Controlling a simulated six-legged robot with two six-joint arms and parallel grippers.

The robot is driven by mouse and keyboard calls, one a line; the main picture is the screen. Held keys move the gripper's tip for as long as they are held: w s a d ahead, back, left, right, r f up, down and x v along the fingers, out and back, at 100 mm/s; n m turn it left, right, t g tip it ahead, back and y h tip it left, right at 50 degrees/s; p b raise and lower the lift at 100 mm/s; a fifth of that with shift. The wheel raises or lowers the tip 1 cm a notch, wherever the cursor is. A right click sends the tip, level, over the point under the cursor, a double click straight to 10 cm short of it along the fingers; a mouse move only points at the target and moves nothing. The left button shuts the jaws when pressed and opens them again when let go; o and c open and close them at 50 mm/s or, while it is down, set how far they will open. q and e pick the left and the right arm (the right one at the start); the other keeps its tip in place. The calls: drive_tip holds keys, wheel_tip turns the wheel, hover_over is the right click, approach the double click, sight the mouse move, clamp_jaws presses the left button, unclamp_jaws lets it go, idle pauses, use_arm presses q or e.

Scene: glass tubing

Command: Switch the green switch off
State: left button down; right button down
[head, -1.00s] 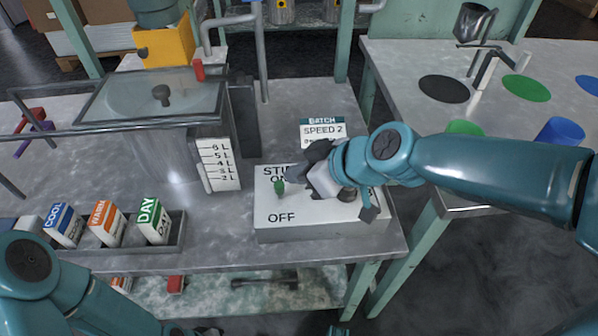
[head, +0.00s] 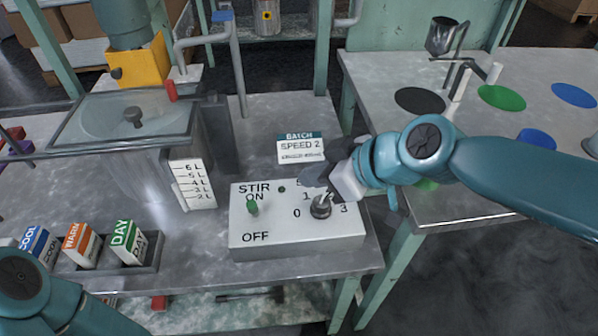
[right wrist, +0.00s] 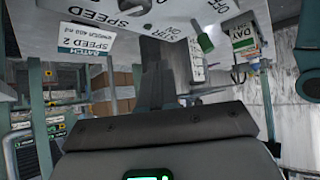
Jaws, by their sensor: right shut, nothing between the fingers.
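The green switch (head: 252,206) stands on the white control box (head: 290,250), between the printed ON and OFF. Its green tip lies close under the word ON. It also shows in the right wrist view (right wrist: 205,43), to the right of the fingers. My right gripper (head: 314,182) is shut and empty above the box. It is to the right of the switch and apart from it, over the speed dial. In the right wrist view, its dark fingers (right wrist: 156,75) are together. My left gripper is out of view.
The speed dial (head: 320,208) is on the box's right half. A "SPEED 2" card (head: 300,148) stands behind. A clear tank (head: 135,120) stands to the left, with a tray of COOL, WARM and DAY blocks (head: 125,242) in front of it.

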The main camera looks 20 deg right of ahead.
drive_tip(key=v, duration=0.3)
drive_tip(key=shift+f, duration=0.1)
drive_tip(key=shift+s, duration=0.1)
idle(0.4)
